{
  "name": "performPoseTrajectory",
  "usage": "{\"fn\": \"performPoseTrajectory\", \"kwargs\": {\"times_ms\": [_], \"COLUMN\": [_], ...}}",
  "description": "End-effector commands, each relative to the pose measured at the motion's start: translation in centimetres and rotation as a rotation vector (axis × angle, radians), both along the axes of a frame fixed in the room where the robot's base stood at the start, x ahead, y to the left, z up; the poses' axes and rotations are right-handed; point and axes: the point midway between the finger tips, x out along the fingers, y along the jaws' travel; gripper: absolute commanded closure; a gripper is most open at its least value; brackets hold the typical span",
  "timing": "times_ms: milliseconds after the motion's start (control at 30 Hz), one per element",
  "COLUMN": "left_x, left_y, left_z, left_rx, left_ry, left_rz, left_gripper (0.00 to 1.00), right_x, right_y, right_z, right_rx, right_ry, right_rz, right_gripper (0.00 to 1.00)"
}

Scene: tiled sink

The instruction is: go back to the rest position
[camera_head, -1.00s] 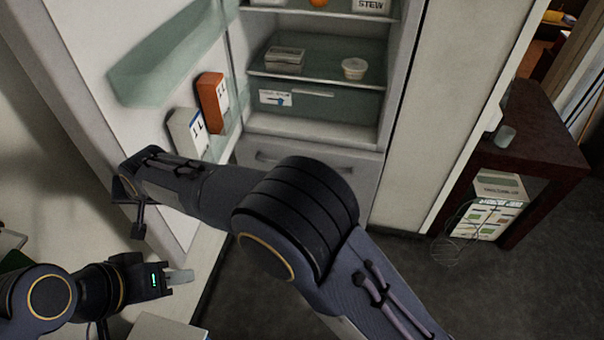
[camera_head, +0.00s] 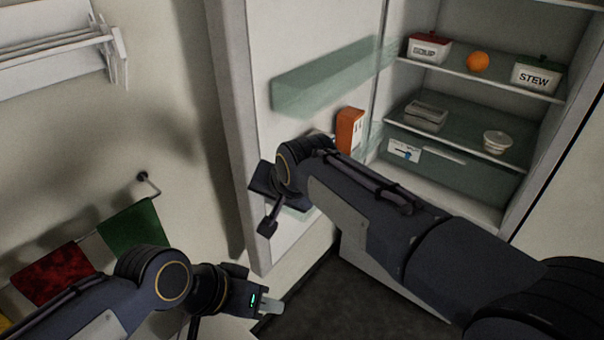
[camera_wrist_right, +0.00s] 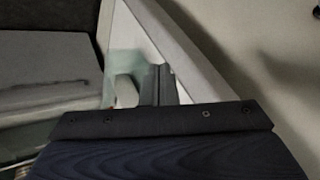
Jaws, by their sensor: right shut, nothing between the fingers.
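My right arm reaches across the head view, with its hand (camera_head: 267,205) in front of the open fridge door (camera_head: 235,120). In the right wrist view, the right gripper (camera_wrist_right: 159,84) is shut and empty, with the door's edge beyond it. I cannot tell whether it touches the door. My left gripper (camera_head: 270,305) is low in the head view, left of the dark floor, and nothing shows in it. Its fingers look like one pale piece, so I cannot tell whether they are apart.
The fridge holds a soup box (camera_head: 427,50), an orange (camera_head: 478,61), a stew box (camera_head: 537,76), a flat container (camera_head: 426,116) and a white tub (camera_head: 497,142). An orange carton (camera_head: 349,130) stands in the door. Towels (camera_head: 132,229) hang at left. Dark floor (camera_head: 350,305) is clear.

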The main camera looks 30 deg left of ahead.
Motion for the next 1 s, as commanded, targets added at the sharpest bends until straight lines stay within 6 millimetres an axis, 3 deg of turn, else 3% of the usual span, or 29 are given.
{"fn": "performPoseTrajectory", "kwargs": {"times_ms": [167, 267, 367, 500, 633, 800, 900, 1000], "left_x": [0.0, 0.0, 0.0, 0.0, 0.0, 0.0, 0.0, 0.0], "left_y": [0.0, 0.0, 0.0, 0.0, 0.0, 0.0, 0.0, 0.0], "left_z": [0.0, 0.0, 0.0, 0.0, 0.0, 0.0, 0.0, 0.0], "left_rx": [0.000, 0.000, 0.000, 0.000, 0.000, 0.000, 0.000, 0.000], "left_ry": [0.000, 0.000, 0.000, 0.000, 0.001, 0.000, 0.000, 0.000], "left_rz": [0.000, 0.000, 0.000, 0.000, 0.000, 0.000, 0.000, 0.000], "left_gripper": [0.64, 0.64, 0.64, 0.64, 0.64, 0.64, 0.64, 0.64], "right_x": [0.1, 1.0, 2.6, 4.0, 2.7, -2.5, -6.7, -10.8], "right_y": [-0.3, -2.3, -7.2, -17.5, -27.5, -38.4, -43.0, -45.8], "right_z": [0.2, 0.8, 1.9, 3.2, 3.4, 1.9, 0.2, -1.8], "right_rx": [0.000, 0.007, 0.019, 0.039, 0.055, 0.057, 0.042, 0.017], "right_ry": [0.001, 0.009, 0.029, 0.063, 0.077, 0.067, 0.050, 0.034], "right_rz": [-0.003, -0.019, -0.054, -0.113, -0.167, -0.232, -0.271, -0.307], "right_gripper": [1.00, 1.00, 1.00, 1.00, 1.00, 1.00, 1.00, 1.00]}}
